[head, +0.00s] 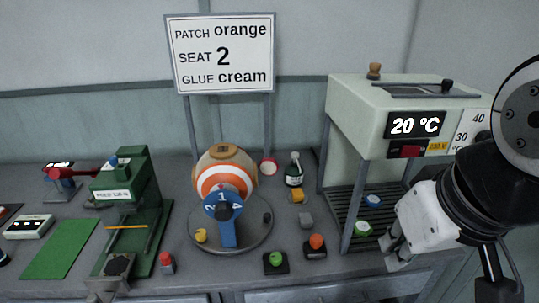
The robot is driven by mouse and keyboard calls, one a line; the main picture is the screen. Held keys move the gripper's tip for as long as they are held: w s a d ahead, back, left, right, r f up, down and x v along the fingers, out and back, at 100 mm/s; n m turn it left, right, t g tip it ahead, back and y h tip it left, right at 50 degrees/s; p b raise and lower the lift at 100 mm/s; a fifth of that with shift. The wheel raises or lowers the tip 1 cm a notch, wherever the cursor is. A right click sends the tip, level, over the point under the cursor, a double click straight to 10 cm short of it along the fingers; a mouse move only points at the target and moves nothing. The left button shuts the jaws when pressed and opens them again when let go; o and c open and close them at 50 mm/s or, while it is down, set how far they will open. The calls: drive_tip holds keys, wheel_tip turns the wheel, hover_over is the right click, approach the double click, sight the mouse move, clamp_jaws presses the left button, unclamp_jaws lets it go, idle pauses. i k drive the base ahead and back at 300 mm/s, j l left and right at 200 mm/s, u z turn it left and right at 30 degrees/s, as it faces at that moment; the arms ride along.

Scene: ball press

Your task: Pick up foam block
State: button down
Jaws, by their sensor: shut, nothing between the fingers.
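A small grey block (306,217) lies on the bench between the ball stand and the oven-like cabinet; it looks like the foam block, though its material is hard to tell. My gripper (391,252) is at the right, in front of the cabinet's right side, shut and empty. It is well to the right of the grey block and apart from it.
An orange-topped button (316,243) and a green-topped one (275,261) stand in front of the grey block. The ball (225,167) on its round stand is to the left. A green press (125,200) stands farther left.

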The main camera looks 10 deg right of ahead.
sight(298, 194)
drive_tip(key=u, duration=1.45)
drive_tip(key=z, duration=1.45)
drive_tip(key=i, duration=0.8)
